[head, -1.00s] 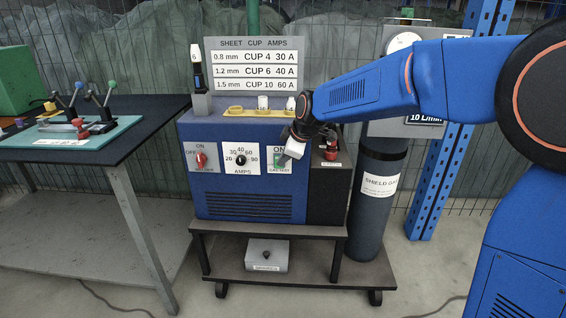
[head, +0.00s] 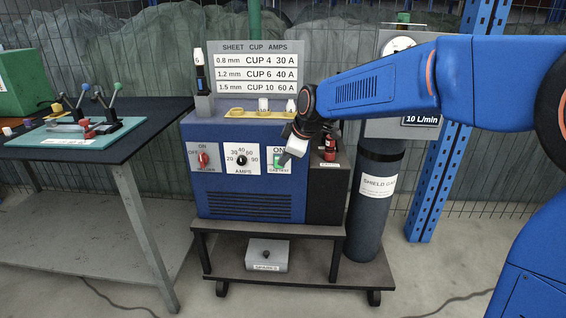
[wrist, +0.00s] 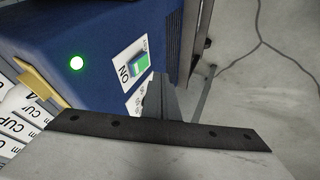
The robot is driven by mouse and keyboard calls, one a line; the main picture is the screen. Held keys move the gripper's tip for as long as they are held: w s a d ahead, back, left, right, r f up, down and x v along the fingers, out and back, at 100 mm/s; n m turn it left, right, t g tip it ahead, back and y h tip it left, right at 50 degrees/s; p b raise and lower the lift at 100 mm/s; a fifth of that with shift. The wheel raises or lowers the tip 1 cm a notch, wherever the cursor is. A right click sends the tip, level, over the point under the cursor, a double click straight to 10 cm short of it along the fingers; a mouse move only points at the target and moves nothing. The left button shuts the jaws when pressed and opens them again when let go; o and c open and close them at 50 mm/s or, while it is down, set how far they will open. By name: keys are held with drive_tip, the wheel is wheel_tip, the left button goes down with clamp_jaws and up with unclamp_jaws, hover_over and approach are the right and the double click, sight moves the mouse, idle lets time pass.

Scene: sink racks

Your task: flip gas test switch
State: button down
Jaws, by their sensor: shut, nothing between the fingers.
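The gas test switch (head: 280,160) is a green rocker on a white plate at the right of the blue welder's front (head: 243,190). The plate reads ON above the switch. In the wrist view the green switch (wrist: 141,62) shows next to the tips of my gripper (wrist: 158,84). A round green light (wrist: 76,63) glows on the blue panel there. My gripper (head: 284,159) is shut and empty, right at the switch and partly covering it in the head view. I cannot tell whether the fingers touch it.
A yellow tray (head: 248,113) with white cups is on top. The gas cylinder (head: 371,220) stands at the right, a bench (head: 60,150) at the left.

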drive_tip(key=v, duration=0.7)
drive_tip(key=shift+r, duration=0.2)
drive_tip(key=shift+s, duration=0.1)
